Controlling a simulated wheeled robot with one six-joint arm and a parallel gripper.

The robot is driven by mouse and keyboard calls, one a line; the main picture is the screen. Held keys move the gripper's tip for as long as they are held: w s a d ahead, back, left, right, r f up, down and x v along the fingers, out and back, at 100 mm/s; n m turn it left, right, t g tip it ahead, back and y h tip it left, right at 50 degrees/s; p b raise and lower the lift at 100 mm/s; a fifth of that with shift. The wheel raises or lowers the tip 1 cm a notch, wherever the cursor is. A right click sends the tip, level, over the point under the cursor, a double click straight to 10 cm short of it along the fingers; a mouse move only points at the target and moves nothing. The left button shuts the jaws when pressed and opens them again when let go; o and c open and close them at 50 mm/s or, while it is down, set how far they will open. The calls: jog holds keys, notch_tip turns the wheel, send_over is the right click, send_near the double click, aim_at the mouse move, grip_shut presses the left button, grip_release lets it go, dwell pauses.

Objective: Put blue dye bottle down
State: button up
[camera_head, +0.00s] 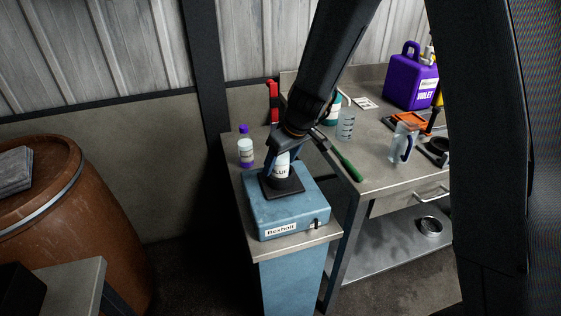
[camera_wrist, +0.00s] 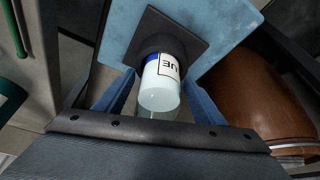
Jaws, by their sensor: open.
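The blue dye bottle (camera_head: 281,168) has a white label reading "BLUE". It stands on the dark square plate (camera_head: 283,188) on top of a blue box labelled "Bexholl" (camera_head: 262,209). My gripper (camera_head: 281,165) comes down over the bottle from above. In the wrist view the bottle (camera_wrist: 163,80) sits between the blue fingers, with its label and a blue band visible. My gripper is open, with a finger on each side of the bottle. Its lower end on the plate is partly hidden.
A purple-capped white bottle (camera_head: 245,150) stands behind the box. A brown barrel (camera_head: 75,220) stands at left.

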jog(key=b+v, duration=0.1)
jog(key=v, duration=1.1)
jog(key=s+d+f+m+g+h, duration=0.1)
jog(key=s+d+f+m, duration=0.2)
jog(key=s+d, duration=0.4)
jog(key=s+d+f+m+g+h, duration=0.1)
jog(key=s+d+f+m, duration=0.2)
jog(key=s+d, duration=0.4)
jog(key=s+m, duration=0.1)
jog(key=s, duration=0.4)
jog(key=shift+s+d+f+m+h, duration=0.15)
jog(key=shift+f+m+h, duration=0.15)
jog(key=shift+f+h, duration=0.1)
